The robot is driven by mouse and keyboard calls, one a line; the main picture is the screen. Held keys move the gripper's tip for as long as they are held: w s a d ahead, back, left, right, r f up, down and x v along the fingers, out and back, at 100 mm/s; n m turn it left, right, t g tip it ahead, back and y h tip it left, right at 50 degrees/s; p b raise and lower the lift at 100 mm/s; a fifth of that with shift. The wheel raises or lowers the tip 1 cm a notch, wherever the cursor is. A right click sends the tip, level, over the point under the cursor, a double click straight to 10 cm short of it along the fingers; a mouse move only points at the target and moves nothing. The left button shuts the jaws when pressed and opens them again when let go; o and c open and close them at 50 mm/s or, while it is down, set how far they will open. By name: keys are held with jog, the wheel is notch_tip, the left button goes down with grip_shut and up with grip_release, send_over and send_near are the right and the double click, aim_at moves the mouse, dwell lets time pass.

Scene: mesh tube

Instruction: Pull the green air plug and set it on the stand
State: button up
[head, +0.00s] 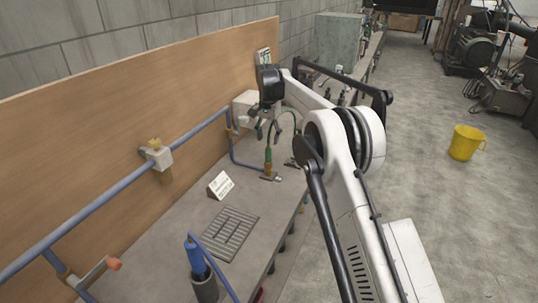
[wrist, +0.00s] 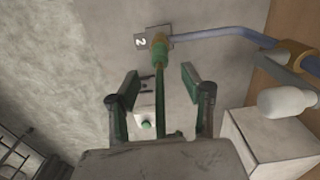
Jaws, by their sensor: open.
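The green air plug (head: 268,155) stands upright on a brass fitting over a small metal plate on the bench. In the wrist view the plug (wrist: 159,53) sits on the brass fitting (wrist: 159,39), beside a tag reading 2. Its green hose (wrist: 160,100) runs between my fingers. My gripper (head: 264,129) is above the plug in the head view. In the wrist view my gripper (wrist: 160,88) is open, its two fingers on either side of the hose and apart from the plug. I cannot tell which object is the stand.
A blue plug (head: 194,254) with a hose stands in a dark cup (head: 206,287) at the front. A white sign (head: 220,185) and slotted grate (head: 232,232) occupy the bench. A blue pipe (head: 100,203) runs along the wooden board (head: 130,100). A white box (head: 247,103) is behind my gripper.

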aim_at(268, 155)
jog(key=shift+f, duration=0.1)
jog(key=shift+f+b, duration=2.3)
jog(key=shift+f, duration=2.1)
grip_shut()
jog(key=shift+r, duration=0.25)
jog(key=shift+r+p, duration=1.05)
jog(key=shift+r, duration=1.8)
